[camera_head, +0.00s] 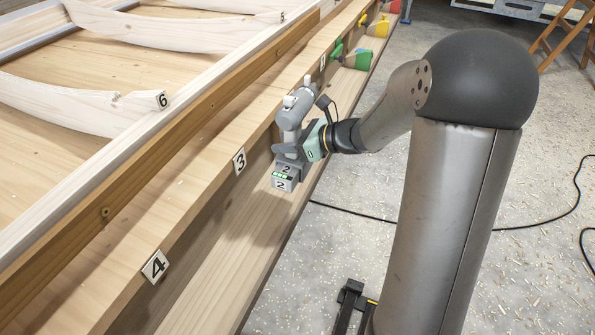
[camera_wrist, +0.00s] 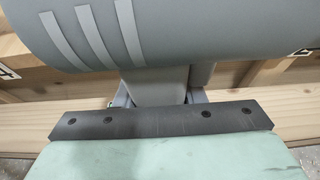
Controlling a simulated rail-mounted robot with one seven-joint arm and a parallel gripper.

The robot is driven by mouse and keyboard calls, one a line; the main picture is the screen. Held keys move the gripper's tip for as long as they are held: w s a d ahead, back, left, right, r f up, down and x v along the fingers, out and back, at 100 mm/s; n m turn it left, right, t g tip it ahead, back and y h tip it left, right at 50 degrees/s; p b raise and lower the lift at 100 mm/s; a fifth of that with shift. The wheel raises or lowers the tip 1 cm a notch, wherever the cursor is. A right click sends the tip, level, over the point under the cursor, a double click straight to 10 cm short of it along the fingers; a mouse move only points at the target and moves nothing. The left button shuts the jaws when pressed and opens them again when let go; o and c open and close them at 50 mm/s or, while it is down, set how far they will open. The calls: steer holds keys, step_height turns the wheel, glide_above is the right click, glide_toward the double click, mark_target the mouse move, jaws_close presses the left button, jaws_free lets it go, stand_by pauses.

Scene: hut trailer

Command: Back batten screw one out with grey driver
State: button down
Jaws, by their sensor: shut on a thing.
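The grey driver (camera_head: 295,112) is upright in my gripper (camera_head: 302,147), above the low shelf beside the wooden frame. Its battery base has a green light and the number 2. In the wrist view the driver's grey body (camera_wrist: 200,30), with pale stripes, fills the top, and its handle runs down between the jaws. My gripper (camera_wrist: 158,102) is shut on that handle. The brown batten (camera_head: 160,155) runs lengthwise along the frame, left of the driver. Screw heads show in it, a near one (camera_head: 104,211) and a farther one (camera_head: 212,105). The driver is apart from both. Its bit is not clear.
Green (camera_head: 357,59), yellow (camera_head: 379,28) and red (camera_head: 395,6) tools stand farther along the shelf (camera_head: 225,260). Curved white timbers (camera_head: 75,105) lie inside the frame. A black cable (camera_head: 355,215) crosses the floor.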

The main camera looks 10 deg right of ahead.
steer(key=shift+w, duration=0.15)
steer(key=w+d+f+b, duration=0.3)
steer(key=w+f+b, duration=0.1)
steer(key=w+f, duration=0.8)
steer(key=shift+w+d+f, duration=0.2)
steer(key=shift+w+d, duration=0.2)
steer(key=shift+w, duration=0.25)
steer(key=shift+f+b, duration=0.25)
steer(key=shift+b, duration=0.1)
steer(key=c, duration=0.9)
jaws_free()
steer(key=shift+f, duration=0.15)
